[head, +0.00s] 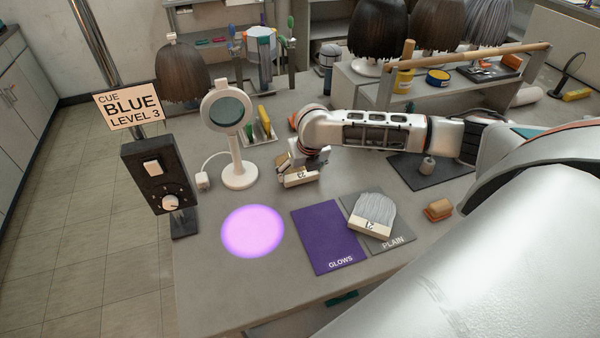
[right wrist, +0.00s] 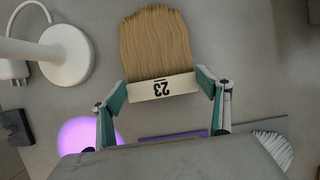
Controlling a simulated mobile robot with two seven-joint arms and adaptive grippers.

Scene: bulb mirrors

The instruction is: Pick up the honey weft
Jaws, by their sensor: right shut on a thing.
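The honey weft (right wrist: 155,45) is a blond hair piece with a cream tab marked 23. In the right wrist view its hair fans out beyond the fingers. My right gripper (right wrist: 162,88) is shut on the two ends of that tab. In the head view the tab (head: 300,179) shows under my right gripper (head: 303,163), near the magnifier stand, and the hair is mostly hidden. I cannot tell whether the weft touches the table. My left gripper is not in view.
A grey weft marked 21 (head: 373,215) lies on the PLAIN mat (head: 400,243), beside the purple GLOWS mat (head: 325,254). A round magnifier (head: 238,175) stands left of my gripper. A violet light spot (head: 252,231) and a control box (head: 158,178) are at the left.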

